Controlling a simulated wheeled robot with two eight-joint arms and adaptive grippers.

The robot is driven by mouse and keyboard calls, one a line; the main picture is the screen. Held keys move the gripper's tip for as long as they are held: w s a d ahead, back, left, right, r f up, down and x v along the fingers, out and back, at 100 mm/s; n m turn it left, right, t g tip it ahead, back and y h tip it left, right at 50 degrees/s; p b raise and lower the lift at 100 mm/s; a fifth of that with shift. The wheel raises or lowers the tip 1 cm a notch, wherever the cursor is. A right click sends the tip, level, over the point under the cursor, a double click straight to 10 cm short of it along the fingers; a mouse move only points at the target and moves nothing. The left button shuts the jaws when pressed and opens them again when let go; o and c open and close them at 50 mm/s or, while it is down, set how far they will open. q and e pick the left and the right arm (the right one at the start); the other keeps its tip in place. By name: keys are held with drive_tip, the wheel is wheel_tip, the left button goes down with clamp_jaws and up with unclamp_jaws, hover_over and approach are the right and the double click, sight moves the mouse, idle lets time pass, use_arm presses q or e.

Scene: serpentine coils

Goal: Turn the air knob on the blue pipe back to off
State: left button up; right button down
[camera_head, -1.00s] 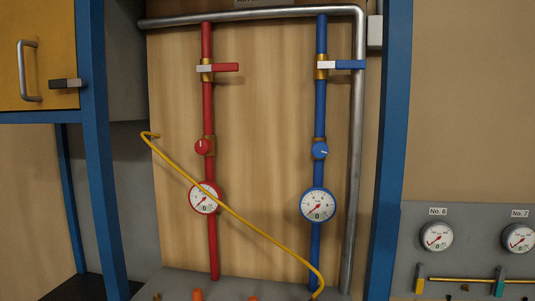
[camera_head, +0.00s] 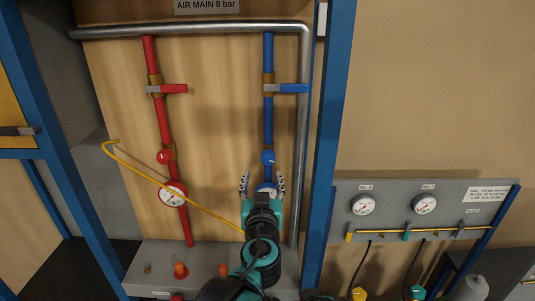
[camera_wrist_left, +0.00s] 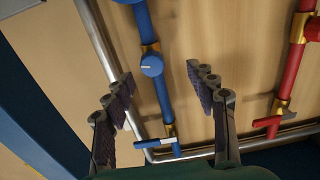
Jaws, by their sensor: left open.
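The blue pipe (camera_head: 268,125) runs down the wooden panel and carries a round blue air knob (camera_head: 268,157). The knob also shows in the left wrist view (camera_wrist_left: 152,65), with a pale pointer line across its face. My left gripper (camera_head: 264,182) is open and empty, just below the knob in the head view, with its fingers pointing up. In the wrist view the two fingers (camera_wrist_left: 165,85) stand apart on either side of the blue pipe, and no contact with the knob shows. The blue gauge (camera_head: 266,187) is mostly hidden behind my gripper. My right gripper is not in view.
A blue-handled valve (camera_head: 290,88) sits above the knob. A red pipe (camera_head: 157,120) with its own knob (camera_head: 165,156) and gauge (camera_head: 172,194) stands to the left. A yellow hose (camera_head: 170,187) slants across the panel. A grey pipe (camera_head: 303,150) borders the right.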

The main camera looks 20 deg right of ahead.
sight(268, 161)
use_arm(q)
drive_tip(key=x, duration=0.3)
drive_tip(key=d+x, duration=0.1)
drive_tip(key=x, duration=0.2)
drive_tip(key=r+b+x, duration=0.1)
drive_tip(key=x, duration=0.2)
drive_tip(key=shift+s+d, duration=0.25)
drive_tip(key=shift+d, duration=0.05)
clamp_jaws()
